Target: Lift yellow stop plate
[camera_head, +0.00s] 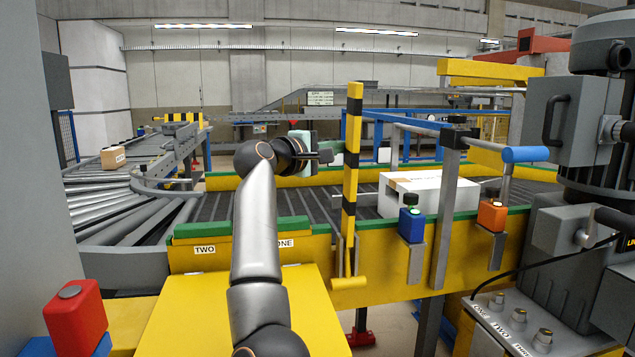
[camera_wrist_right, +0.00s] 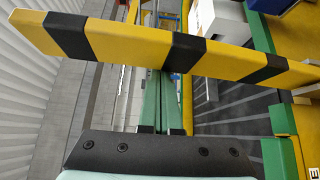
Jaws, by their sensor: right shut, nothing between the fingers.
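The yellow stop plate appears to be the upright yellow-and-black striped bar (camera_head: 352,150) right of centre in the head view, with a yellow foot (camera_head: 348,283) at its lower end. My right gripper (camera_head: 326,156) is just left of the bar's upper half, pointing right. In the right wrist view the striped bar (camera_wrist_right: 135,43) crosses the top of the picture. The green fingers (camera_wrist_right: 161,100) are together with nothing between them, and their tips reach the bar's lower edge or pass behind it. I cannot tell whether they touch it. My left gripper is not in view.
A white box (camera_head: 428,195) lies on the conveyor behind the bar. A blue button box (camera_head: 411,225) and an orange one (camera_head: 491,215) stand to its right. A red button box (camera_head: 75,318) is at lower left. A grey motor unit (camera_head: 595,120) fills the right side.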

